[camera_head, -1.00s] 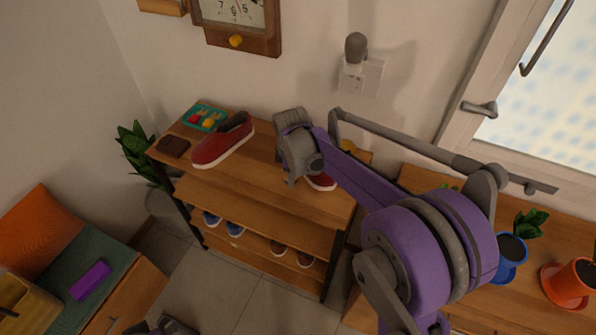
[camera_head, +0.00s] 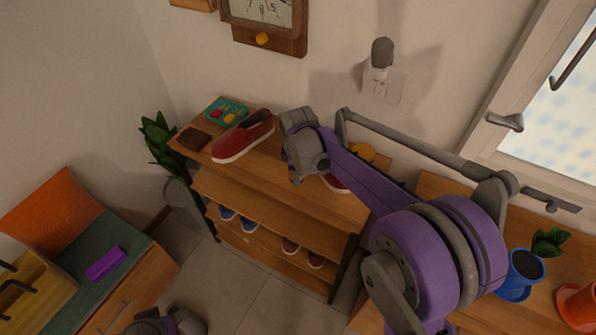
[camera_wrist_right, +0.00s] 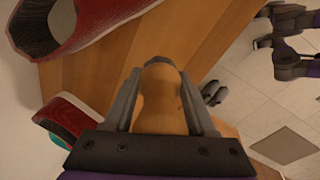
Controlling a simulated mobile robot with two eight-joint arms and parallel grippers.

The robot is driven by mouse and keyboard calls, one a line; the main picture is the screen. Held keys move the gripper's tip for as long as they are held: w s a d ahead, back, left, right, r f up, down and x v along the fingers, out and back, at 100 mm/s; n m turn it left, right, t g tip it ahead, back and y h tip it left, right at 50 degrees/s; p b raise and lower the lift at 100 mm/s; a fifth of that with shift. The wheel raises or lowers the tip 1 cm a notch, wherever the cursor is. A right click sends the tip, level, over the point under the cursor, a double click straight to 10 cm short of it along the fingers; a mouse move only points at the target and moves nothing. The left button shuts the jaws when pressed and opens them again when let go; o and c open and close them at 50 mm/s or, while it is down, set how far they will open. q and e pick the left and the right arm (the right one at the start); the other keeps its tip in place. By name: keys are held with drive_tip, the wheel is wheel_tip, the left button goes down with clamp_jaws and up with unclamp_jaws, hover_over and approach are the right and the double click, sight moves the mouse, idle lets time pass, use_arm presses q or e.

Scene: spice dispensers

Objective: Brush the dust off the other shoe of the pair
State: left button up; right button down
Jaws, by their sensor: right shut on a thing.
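One red shoe (camera_head: 243,140) with a pale sole stands on the left of the rack's top board. The other red shoe (camera_head: 335,184) is farther right, mostly hidden behind my right arm. In the right wrist view this other shoe (camera_wrist_right: 85,22) is large at upper left, and the first shoe (camera_wrist_right: 68,115) is at lower left. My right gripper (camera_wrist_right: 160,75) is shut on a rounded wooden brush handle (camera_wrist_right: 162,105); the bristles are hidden. It is over the top board, between the shoes in the head view. Part of my left arm shows at the bottom; its jaws are unclear.
A teal tray (camera_head: 226,110) and a dark brown block (camera_head: 194,139) lie beside the left shoe. Blue shoes (camera_head: 238,220) and brown shoes (camera_head: 303,252) sit on a lower shelf. A blue flowerpot (camera_head: 522,275) stands at right.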

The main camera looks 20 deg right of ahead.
use_arm(q)
drive_tip(key=shift+w+r+p, duration=0.25)
drive_tip(key=shift+r+p, duration=0.45)
drive_tip(key=shift+r, duration=0.25)
drive_tip(key=shift+w+r+p, duration=0.2)
drive_tip(key=shift+r+p, duration=0.5)
drive_tip(key=shift+r, duration=0.2)
use_arm(e)
drive_tip(key=shift+s+a+r, duration=0.1)
drive_tip(key=shift+s+r, duration=0.05)
drive_tip(key=shift+r, duration=0.7)
drive_tip(key=shift+s+a+r, duration=0.1)
drive_tip(key=shift+s+r, duration=0.05)
drive_tip(key=shift+r, duration=0.75)
drive_tip(key=shift+s+r, duration=0.15)
drive_tip(key=shift+r, duration=0.7)
drive_tip(key=shift+r, duration=0.15)
drive_tip(key=shift+s+a+r+p, duration=0.15)
drive_tip(key=shift+r+p, duration=0.3)
drive_tip(key=shift+r, duration=0.25)
drive_tip(key=shift+s+d+r+p, duration=0.1)
drive_tip(key=shift+r+p, duration=0.3)
drive_tip(key=shift+r, duration=0.25)
use_arm(q)
drive_tip(key=shift+w+r, duration=0.2)
drive_tip(key=shift+r, duration=0.3)
drive_tip(key=shift+w+r, duration=0.15)
drive_tip(key=shift+r, duration=0.35)
drive_tip(key=shift+s, duration=0.1)
